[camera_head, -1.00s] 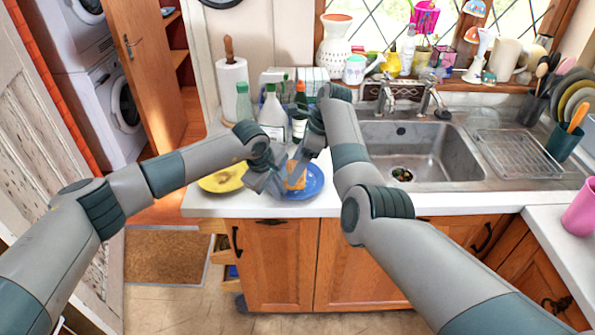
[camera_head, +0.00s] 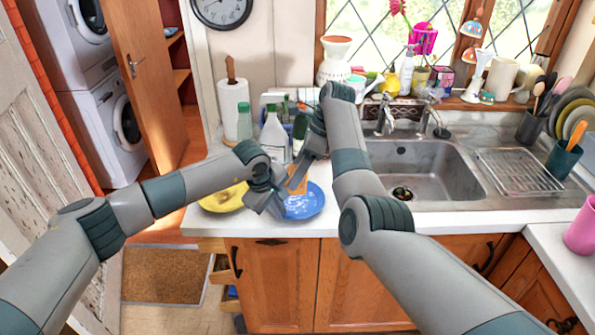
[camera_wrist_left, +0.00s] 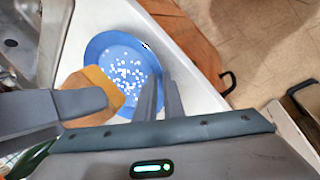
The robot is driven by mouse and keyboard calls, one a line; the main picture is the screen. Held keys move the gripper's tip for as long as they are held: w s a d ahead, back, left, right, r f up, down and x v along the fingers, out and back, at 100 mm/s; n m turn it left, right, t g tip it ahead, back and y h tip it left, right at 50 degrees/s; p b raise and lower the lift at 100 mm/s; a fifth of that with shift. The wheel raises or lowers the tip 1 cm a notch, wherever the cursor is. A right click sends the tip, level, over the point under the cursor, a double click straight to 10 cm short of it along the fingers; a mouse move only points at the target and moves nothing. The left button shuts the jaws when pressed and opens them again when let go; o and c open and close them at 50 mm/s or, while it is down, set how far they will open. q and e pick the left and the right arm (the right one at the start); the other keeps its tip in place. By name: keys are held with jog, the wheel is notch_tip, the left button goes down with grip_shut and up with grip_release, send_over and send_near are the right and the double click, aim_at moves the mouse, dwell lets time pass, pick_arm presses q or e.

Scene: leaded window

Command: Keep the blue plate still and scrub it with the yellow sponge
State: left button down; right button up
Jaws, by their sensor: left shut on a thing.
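My right gripper (camera_head: 302,160) is shut on the sponge. Whether the sponge touches the plate is unclear.
A yellow plate (camera_head: 222,198) lies just left of my left gripper. Bottles (camera_head: 273,137) and a paper towel roll (camera_head: 234,110) stand behind. The sink (camera_head: 425,172) and a dish rack (camera_head: 520,173) are to the right. The counter's front edge is close to the plates.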

pick_arm(q)
jog(key=shift+s+f, duration=0.3)
jog(key=shift+f, duration=0.1)
jog(key=c, duration=1.8)
grip_release()
jog(key=shift+d, duration=0.1)
jog(key=shift+w, duration=0.1)
jog(key=shift+r, duration=0.45)
jog(key=v, duration=1.1)
jog(key=shift+r, duration=0.35)
